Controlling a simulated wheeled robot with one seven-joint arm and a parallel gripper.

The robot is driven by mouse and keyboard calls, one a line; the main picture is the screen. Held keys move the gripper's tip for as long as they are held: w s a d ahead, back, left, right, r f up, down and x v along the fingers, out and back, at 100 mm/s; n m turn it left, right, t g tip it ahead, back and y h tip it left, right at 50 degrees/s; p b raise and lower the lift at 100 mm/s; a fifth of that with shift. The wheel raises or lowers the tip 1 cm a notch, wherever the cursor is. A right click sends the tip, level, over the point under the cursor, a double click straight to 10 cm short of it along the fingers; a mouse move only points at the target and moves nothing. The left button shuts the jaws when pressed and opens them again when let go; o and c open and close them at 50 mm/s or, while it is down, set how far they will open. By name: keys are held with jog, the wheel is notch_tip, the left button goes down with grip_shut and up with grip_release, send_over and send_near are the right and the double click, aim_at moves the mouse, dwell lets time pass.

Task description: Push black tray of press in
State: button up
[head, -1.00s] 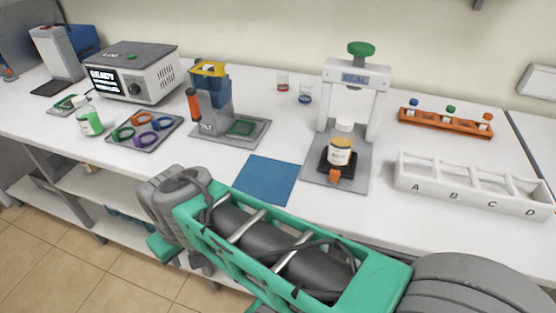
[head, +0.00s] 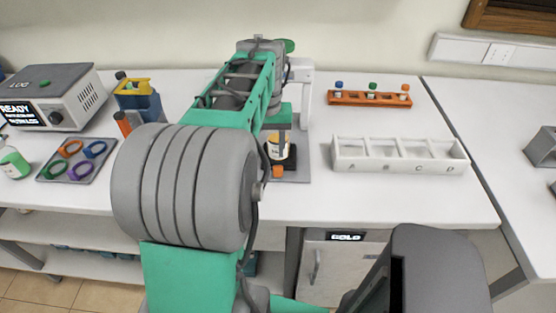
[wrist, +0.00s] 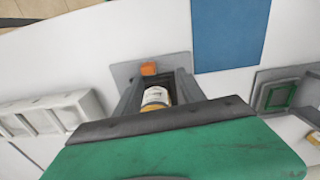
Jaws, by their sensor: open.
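The press stands mid-table with its white frame (head: 306,95), partly hidden behind my arm in the head view. Its grey base plate (wrist: 124,72) shows in the wrist view. The black tray (head: 292,161) sits low at the front of the press, with an orange tab (head: 278,171) at its front. A jar with a white and yellow label (head: 278,149) stands on the tray. In the wrist view, my gripper (wrist: 157,86) is open, its fingers on either side of the jar (wrist: 157,97). The orange tab (wrist: 149,68) lies beyond the fingertips. I cannot tell whether the fingers touch anything.
A white rack marked A to D (head: 400,154) stands right of the press. An orange rack with vials (head: 370,97) is behind it. A blue mat (wrist: 229,32) lies beside the press. A tray of coloured rings (head: 78,160) is at left.

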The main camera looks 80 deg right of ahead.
aim_at(278, 167)
jog(key=shift+s+d+m, duration=0.15)
jog(key=shift+s, duration=0.4)
jog(key=shift+s+d+m, duration=0.15)
jog(key=shift+s, duration=0.4)
jog(key=shift+s+f, duration=0.1)
jog(key=shift+f, duration=0.2)
notch_tip(278, 167, down, 7)
jog(key=shift+p, duration=0.35)
jog(key=shift+c, duration=0.6)
grip_shut()
